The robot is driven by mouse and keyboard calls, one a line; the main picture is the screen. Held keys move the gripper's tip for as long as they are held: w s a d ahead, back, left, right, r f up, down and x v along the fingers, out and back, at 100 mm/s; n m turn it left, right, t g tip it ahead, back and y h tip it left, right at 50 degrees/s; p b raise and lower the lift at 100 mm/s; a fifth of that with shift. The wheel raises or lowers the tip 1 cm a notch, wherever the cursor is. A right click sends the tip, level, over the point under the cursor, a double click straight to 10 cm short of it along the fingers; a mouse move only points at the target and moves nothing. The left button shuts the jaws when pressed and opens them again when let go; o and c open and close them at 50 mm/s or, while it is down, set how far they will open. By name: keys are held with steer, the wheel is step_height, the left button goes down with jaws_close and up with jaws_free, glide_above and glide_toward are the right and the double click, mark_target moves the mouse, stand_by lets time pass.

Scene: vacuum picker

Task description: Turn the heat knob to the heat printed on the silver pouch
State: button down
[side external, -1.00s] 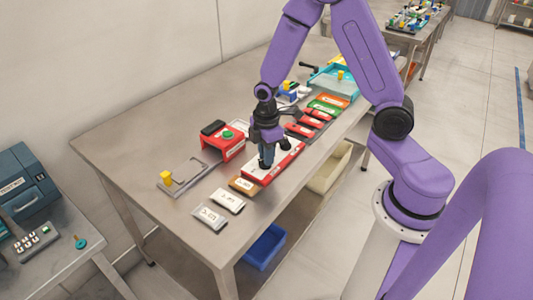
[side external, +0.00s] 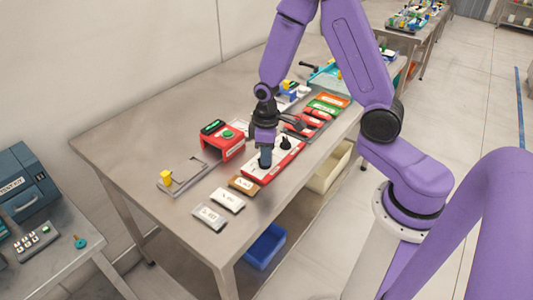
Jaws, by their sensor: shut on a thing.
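The silver pouch (side external: 209,217) lies flat at the front of the table, nearest the camera in a row of pouches. Its print is too small to read. A red panel with a white top (side external: 257,174) lies behind the pouches. My gripper (side external: 266,163) points down at the panel's near half and is shut on what seems to be a knob there. The fingers hide that knob and its setting. A black knob (side external: 285,143) stands free farther along the panel. I cannot read any labels.
A white pouch (side external: 228,200) and a brown pouch (side external: 243,184) lie between the silver pouch and the panel. A red box with a green button (side external: 228,134) and a grey plate with a yellow block (side external: 166,176) stand left. Red, green and orange packets (side external: 322,108) lie behind.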

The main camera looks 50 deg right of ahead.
steer(key=shift+m, duration=0.6)
steer(key=c, duration=1.1)
jaws_free()
steer(key=shift+r, duration=0.1)
step_height(320, 180, up, 17)
steer(key=shift+r, duration=0.1)
steer(key=shift+a, duration=0.1)
